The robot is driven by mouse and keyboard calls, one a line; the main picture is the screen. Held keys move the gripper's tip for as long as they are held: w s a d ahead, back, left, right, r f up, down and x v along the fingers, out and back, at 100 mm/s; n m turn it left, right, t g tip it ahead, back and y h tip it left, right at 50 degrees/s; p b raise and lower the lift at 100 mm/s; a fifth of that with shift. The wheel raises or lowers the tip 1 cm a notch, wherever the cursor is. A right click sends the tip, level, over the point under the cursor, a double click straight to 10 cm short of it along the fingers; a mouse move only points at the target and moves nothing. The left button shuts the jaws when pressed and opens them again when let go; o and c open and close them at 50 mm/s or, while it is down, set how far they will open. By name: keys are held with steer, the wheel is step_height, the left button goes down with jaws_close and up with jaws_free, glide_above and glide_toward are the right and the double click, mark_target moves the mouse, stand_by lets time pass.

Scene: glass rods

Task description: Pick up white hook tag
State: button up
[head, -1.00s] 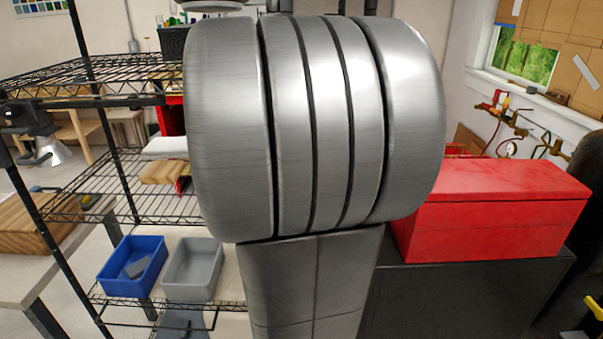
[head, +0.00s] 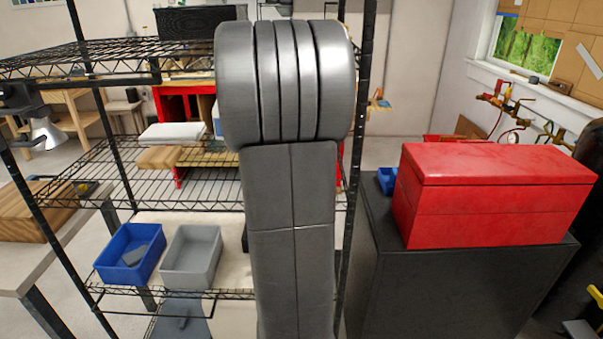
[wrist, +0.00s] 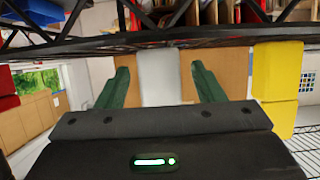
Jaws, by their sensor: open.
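My gripper (wrist: 160,68) shows in the wrist view with its two dark green fingers spread wide apart. A pale whitish flat piece (wrist: 160,85) shows between the fingers, with brown surface on both sides of it. No hook or hole can be made out on it, so I cannot tell whether it is the white hook tag. I cannot tell whether the fingers touch it. In the head view my own arm hides the gripper and the middle of the shelf.
A black wire shelf (head: 110,190) holds a white slab (head: 168,133), a blue bin (head: 128,268) and a grey bin (head: 190,275). A red box (head: 495,225) stands on a black cabinet (head: 440,290) at right. A yellow object (wrist: 277,70) is right of the fingers in the wrist view.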

steer(key=shift+c, duration=0.2)
steer(key=c, duration=1)
steer(key=shift+r, duration=0.1)
step_height(320, 180, up, 9)
steer(key=p, duration=0.6)
steer(key=shift+d, duration=0.1)
steer(key=shift+r, duration=0.45)
